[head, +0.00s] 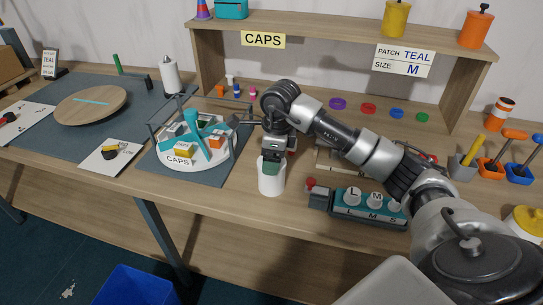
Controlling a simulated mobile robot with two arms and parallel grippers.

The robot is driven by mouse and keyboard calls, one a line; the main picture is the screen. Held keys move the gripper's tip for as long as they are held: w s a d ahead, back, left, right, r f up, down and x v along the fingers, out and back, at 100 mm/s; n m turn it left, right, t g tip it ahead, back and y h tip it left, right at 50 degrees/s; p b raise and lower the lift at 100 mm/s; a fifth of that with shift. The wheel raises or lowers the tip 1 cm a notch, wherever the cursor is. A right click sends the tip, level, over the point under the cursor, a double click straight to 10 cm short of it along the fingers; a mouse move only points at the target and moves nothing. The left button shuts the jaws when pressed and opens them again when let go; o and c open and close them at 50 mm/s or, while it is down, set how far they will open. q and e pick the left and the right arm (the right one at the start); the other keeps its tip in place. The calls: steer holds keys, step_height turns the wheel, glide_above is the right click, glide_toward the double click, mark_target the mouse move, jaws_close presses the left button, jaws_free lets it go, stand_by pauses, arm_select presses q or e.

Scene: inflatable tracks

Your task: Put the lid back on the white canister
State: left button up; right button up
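The white canister (271,181) stands upright near the table's front edge, at the middle of the head view. My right gripper (272,163) comes in from the right and points down at the canister's top. A dark green part shows at the canister's mouth, just under the gripper; I cannot tell whether it is a lid, a held item or part of the gripper. The gripper's fingers and the canister's opening are mostly hidden, so I cannot tell open from shut. No separate lid for the canister is clearly seen. My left gripper is not in view.
A round white CAPS tray (172,160) with several items stands left of the canister on a dark mat. A teal block marked with letters (357,206) holds white discs at the right. A wooden shelf (330,29) stands behind; coloured rings lie under it.

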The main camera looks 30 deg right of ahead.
steer(key=o, duration=0.9)
steer(key=shift+c, duration=0.2)
steer(key=shift+r, duration=0.15)
steer(key=shift+r+p, duration=2.3)
steer(key=shift+r, duration=1.05)
steer(key=shift+c, duration=0.2)
jaws_close()
